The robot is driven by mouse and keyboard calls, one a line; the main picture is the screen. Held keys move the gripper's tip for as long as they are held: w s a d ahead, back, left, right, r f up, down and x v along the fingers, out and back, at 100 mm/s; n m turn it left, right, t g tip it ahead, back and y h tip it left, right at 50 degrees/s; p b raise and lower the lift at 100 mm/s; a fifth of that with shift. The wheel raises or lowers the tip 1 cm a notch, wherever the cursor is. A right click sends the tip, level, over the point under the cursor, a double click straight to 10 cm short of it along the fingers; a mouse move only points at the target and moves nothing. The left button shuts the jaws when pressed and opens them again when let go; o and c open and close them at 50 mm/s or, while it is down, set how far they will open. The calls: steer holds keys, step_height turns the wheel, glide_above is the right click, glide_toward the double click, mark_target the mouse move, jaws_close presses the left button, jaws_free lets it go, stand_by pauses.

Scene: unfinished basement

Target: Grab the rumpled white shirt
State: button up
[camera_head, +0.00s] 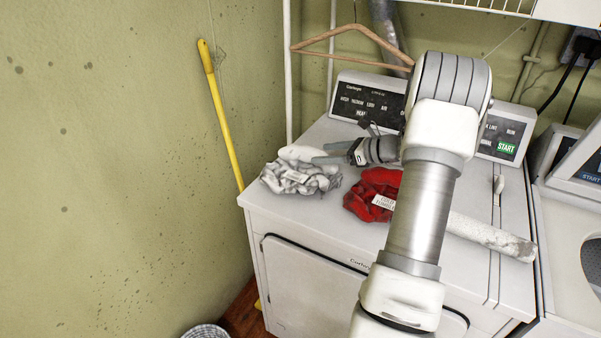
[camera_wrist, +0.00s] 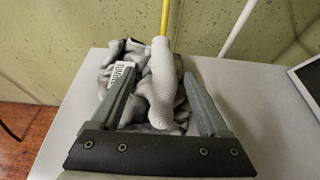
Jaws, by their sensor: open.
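The rumpled white shirt (camera_head: 300,177) lies in a heap at the left front of the dryer top, with a printed tag on it. In the wrist view the shirt (camera_wrist: 108,78) spreads between and left of the fingers. My gripper (camera_head: 324,154) is open, low at the shirt's back right edge. In the wrist view my gripper (camera_wrist: 160,76) has its left finger over the shirt and its right finger by the shirt's right edge. A ribbed pale cylinder (camera_wrist: 163,85) lies between the fingers against the shirt, hiding part of it. Whether the fingers touch the cloth I cannot tell.
A red cloth (camera_head: 370,190) with a tag lies right of the shirt, below my forearm. A pale tube (camera_head: 492,237) lies at the dryer's (camera_head: 310,222) front right. A control panel (camera_head: 368,100) stands behind. A yellow pole (camera_head: 222,115) leans on the left wall.

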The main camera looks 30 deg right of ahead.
mark_target(306, 154)
steer(key=shift+x, duration=3.6)
steer(key=shift+w+d, duration=0.1)
steer(key=shift+d, duration=0.1)
steer(key=shift+c, duration=0.3)
jaws_close()
